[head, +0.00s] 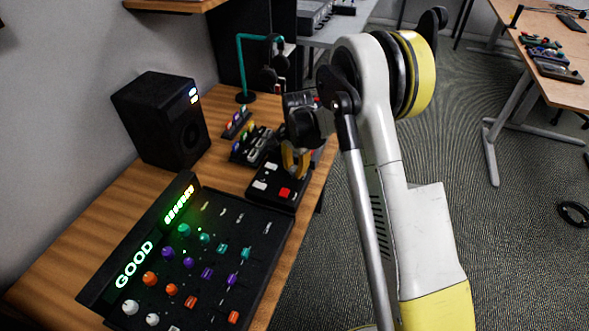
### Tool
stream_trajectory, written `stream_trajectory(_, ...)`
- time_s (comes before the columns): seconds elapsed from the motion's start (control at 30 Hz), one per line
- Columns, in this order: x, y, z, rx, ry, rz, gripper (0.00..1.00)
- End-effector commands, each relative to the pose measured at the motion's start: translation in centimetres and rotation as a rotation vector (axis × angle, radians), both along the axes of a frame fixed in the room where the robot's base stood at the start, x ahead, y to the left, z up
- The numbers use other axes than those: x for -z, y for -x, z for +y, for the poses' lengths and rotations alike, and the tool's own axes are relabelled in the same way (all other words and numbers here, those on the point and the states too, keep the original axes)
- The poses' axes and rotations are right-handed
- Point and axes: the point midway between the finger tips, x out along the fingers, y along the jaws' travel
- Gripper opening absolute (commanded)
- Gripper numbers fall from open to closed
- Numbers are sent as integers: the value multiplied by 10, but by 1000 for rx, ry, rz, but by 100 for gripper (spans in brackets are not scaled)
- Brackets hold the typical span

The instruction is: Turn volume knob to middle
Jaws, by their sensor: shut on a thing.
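My gripper (296,162) reaches down over the small black control box (264,196) at the right edge of the wooden desk. The box has white buttons and a red button (285,192) on its near part. My gripper's yellowish fingers are at the box's far part and are shut on what seems to be the volume knob. The knob is hidden behind the fingers and wrist, so its turned angle cannot be seen.
A black mixer (215,240) with coloured knobs and a lit "GOOD" display fills the near desk (75,228). A black speaker (165,118) stands at the wall. Small devices (252,147) and a teal headphone stand (240,70) are behind the control box.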

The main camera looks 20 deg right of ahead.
Motion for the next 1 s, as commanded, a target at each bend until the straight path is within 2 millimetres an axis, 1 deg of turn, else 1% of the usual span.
stream_trajectory(0.43, 0, 1, -1, 11, 1, 2, 0)
stream_trajectory(0.47, 0, 1, -1, 11, 1, 2, 29)
stream_trajectory(0.5, 0, 1, -1, 11, 1, 2, 41)
stream_trajectory(0.53, 0, 1, -1, 11, 1, 1, 50)
stream_trajectory(0.87, -2, 0, 0, 10, 1, 1, 51)
stream_trajectory(0.97, -10, 1, 0, 10, 1, 1, 51)
stream_trajectory(1.0, -17, 1, 0, 10, 1, 1, 51)
